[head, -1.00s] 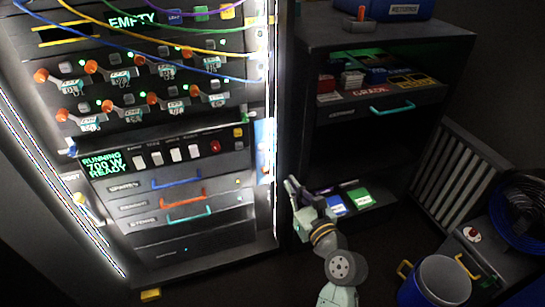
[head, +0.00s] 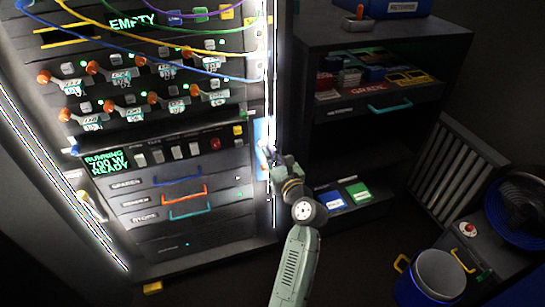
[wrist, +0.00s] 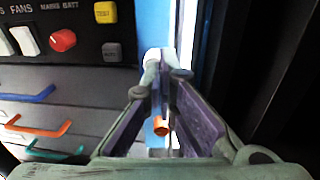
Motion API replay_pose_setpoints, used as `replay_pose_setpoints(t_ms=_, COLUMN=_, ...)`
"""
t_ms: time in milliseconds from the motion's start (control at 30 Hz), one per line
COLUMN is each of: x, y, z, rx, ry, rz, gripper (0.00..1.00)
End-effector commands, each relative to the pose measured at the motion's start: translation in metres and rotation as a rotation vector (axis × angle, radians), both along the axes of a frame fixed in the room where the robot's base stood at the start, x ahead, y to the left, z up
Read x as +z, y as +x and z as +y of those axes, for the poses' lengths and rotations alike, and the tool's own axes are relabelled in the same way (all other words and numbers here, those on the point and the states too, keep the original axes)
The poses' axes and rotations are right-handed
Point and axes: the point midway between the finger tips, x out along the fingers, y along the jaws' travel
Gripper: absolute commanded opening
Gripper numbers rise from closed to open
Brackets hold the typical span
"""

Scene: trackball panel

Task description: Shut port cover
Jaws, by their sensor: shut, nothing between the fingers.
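My gripper (head: 267,153) is shut and empty at the right edge of the tall rack, in front of a narrow blue panel (head: 260,132). In the wrist view my gripper (wrist: 166,74) has its fingertips together, overlapping the blue strip (wrist: 208,35) and a pale bright area beside it. I cannot tell whether the tips touch the panel. A small orange piece (wrist: 161,126) shows through the gap between the fingers. No port cover can be made out for certain; part of the blue panel is hidden behind my gripper.
Left of my gripper are a switch row with a red button (wrist: 63,40) and drawers with blue, orange and teal handles (head: 190,209). A dark shelf cabinet (head: 372,120) stands to the right. A blue bin (head: 438,275) is at lower right.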

Motion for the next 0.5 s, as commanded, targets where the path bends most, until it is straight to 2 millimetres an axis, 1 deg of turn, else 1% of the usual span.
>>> replay_pose_setpoints(t_ms=267, x=0.000, y=0.000, z=0.000, rx=0.000, ry=0.000, rz=0.000, gripper=0.00)
replay_pose_setpoints(t_ms=400, x=0.004, y=0.007, z=0.007, rx=0.001, ry=0.001, rz=0.003, gripper=0.00)
replay_pose_setpoints(t_ms=500, x=0.001, y=0.012, z=0.012, rx=0.001, ry=0.001, rz=0.003, gripper=0.00)
